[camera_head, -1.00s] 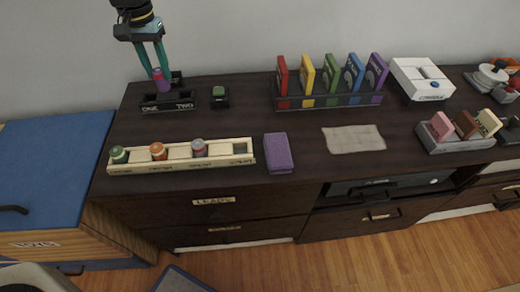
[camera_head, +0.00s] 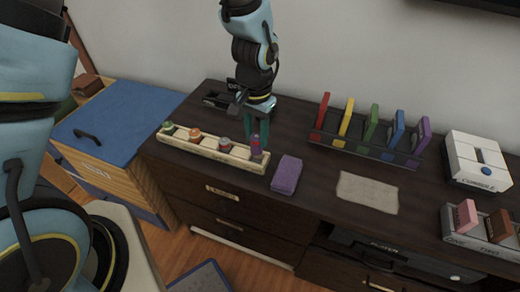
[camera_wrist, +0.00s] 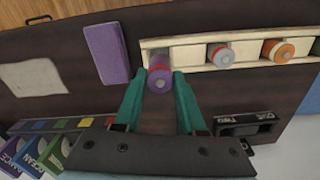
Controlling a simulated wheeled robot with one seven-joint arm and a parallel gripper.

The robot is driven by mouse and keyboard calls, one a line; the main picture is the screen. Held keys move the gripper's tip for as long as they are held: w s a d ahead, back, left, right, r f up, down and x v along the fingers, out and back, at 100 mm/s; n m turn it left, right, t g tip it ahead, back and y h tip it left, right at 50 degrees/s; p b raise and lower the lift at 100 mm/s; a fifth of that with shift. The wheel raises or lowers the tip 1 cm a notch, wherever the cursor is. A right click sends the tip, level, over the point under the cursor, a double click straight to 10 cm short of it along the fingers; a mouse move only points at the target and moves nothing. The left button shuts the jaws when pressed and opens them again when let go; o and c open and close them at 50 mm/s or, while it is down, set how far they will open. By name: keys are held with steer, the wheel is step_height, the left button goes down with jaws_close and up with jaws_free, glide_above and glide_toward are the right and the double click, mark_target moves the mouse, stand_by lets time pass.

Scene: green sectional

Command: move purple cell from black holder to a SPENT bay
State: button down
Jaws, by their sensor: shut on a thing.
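My gripper (camera_head: 257,138) is shut on the purple cell (camera_head: 256,146), which stands roughly upright between the fingers. The cell (camera_wrist: 160,76) is at the right end bay of the long cream rack (camera_head: 205,149), the left end in the wrist view. It overlaps that bay in both views; I cannot tell whether it is seated or just above. The rack's other bays hold a green cell (camera_head: 168,128), an orange cell (camera_head: 195,135) and a grey-red cell (camera_head: 224,143). The black holder (camera_wrist: 245,125) is behind, partly hidden by my arm in the head view. No SPENT label is readable.
A purple block (camera_head: 286,174) lies close to the rack's right end. A pale cloth (camera_head: 367,192) and a rack of coloured cases (camera_head: 365,146) are further right. A blue-topped chest (camera_head: 120,118) stands left of the dark cabinet.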

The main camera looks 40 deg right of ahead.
mark_target(257, 149)
steer(key=shift+f+p, duration=0.5)
steer(key=shift+f, duration=2.05)
steer(key=shift+f, duration=0.15)
steer(key=shift+c, duration=2.4)
jaws_free()
step_height(257, 149, up, 12)
steer(key=b, duration=0.2)
steer(key=shift+r+b, duration=0.2)
steer(key=shift+b, duration=0.15)
steer(key=shift+w, duration=0.1)
